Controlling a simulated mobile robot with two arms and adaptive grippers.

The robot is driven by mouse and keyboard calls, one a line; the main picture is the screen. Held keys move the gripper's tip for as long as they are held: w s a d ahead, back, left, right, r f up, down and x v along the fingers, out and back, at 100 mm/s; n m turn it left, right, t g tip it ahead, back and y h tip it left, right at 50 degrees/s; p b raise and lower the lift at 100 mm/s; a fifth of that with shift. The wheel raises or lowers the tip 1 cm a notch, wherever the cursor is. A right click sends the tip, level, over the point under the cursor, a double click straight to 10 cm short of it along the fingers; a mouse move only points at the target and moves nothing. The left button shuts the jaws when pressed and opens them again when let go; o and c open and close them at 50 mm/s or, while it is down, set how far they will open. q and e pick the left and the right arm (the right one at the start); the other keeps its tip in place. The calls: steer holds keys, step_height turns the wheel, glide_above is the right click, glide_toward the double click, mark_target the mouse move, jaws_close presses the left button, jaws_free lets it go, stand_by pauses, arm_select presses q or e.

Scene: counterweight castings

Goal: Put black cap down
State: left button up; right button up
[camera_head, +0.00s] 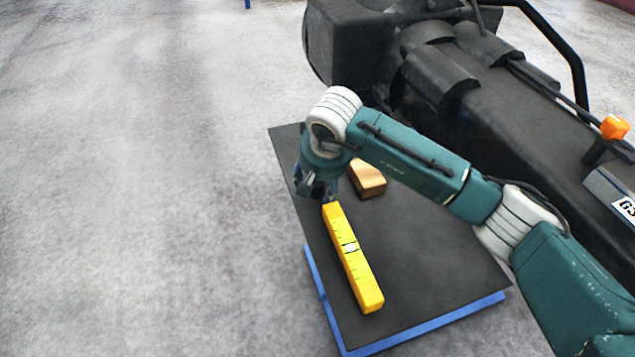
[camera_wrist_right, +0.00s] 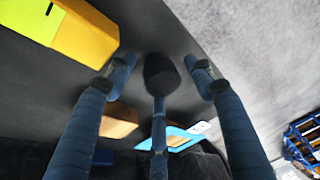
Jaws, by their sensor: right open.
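The black cap (camera_wrist_right: 160,72) is a small dark rounded piece on the dark table top in the right wrist view. It lies between the spread fingers of my right gripper (camera_wrist_right: 163,80), close to the tip of the middle finger; I cannot tell whether that finger touches it. The fingers are open. In the head view my right gripper (camera_head: 318,190) is low over the left edge of the table, beside the end of the yellow level. The cap cannot be made out there, behind the gripper. My left gripper is out of view.
The yellow spirit level (camera_head: 352,260) lies along the black-topped table (camera_head: 430,265) with a blue frame. A large dark machine (camera_head: 480,90) stands beyond the table. The table's right part is clear.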

steer(key=b+v, duration=0.2)
steer(key=v, duration=0.9)
steer(key=shift+r, duration=0.15)
